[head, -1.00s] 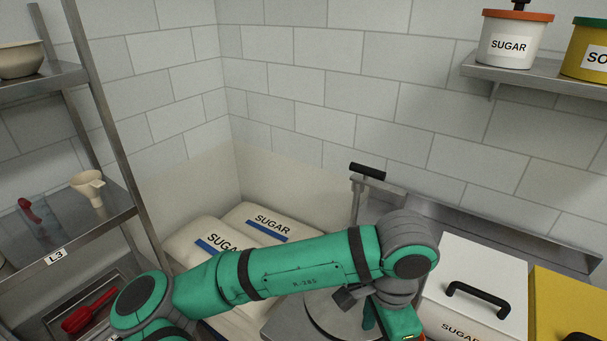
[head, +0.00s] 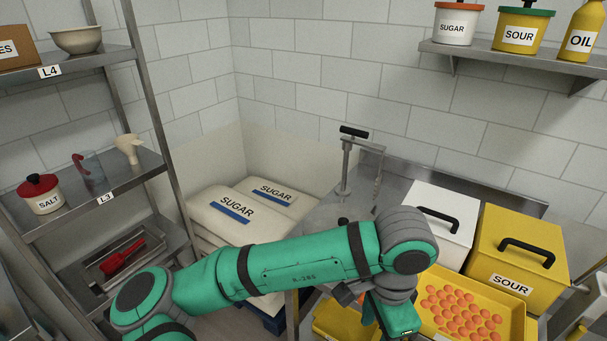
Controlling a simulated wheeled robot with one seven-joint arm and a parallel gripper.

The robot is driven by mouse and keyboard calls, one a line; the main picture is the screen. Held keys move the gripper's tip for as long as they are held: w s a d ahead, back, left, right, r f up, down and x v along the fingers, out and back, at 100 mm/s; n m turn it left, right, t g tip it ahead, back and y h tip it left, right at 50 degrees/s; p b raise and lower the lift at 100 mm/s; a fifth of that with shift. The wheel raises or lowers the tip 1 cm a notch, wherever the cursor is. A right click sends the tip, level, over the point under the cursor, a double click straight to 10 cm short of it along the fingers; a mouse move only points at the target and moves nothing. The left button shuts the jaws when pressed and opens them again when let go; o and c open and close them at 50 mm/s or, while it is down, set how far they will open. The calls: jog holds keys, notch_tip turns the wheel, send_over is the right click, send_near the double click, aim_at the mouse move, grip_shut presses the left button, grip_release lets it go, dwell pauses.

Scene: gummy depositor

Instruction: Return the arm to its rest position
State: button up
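My green arm (head: 300,265) reaches across the lower middle of the head view. It bends at a grey joint on the right and points down from there. The green and grey wrist part (head: 393,312) hangs just left of a yellow tray of orange gummies. My gripper's fingers are not visible; they lie below the bottom edge of the picture or behind the wrist. Whether anything is held cannot be seen.
The yellow tray (head: 524,309) and the white (head: 443,205) and yellow SOUR (head: 519,235) bins stand close on the right. Sugar sacks (head: 237,207) lie behind the arm. A metal shelf (head: 100,205) stands left. A wall shelf (head: 500,58) is at upper right.

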jog(key=s+d+r+h, duration=0.15)
jog(key=d+h, duration=0.65)
jog(key=d, duration=0.8)
jog(key=w+d+r+n+t+h, duration=0.5)
jog(key=r+n+t+h, duration=0.1)
jog(key=r+h, duration=0.15)
jog(key=w+a+f+n+t+y, duration=0.2)
jog(key=w+a+f+n+t, duration=0.1)
jog(key=a+f+n+t, duration=0.5)
jog(key=s+a+f+n+t+y, duration=0.3)
jog(key=s+a+f+n+y, duration=0.25)
jog(key=a+f+y, duration=0.4)
jog(key=s+a+f+m+y, duration=0.2)
jog(key=s+a+f, duration=0.3)
jog(key=s+a, duration=0.3)
jog(key=s+a+f+m+g+y, duration=0.1)
jog(key=s+a+f+y, duration=0.1)
jog(key=s+a+f, duration=0.3)
jog(key=s+a, duration=0.4)
jog(key=s, duration=0.6)
jog(key=shift+s+m+g, duration=0.3)
jog(key=shift+s+m, duration=0.05)
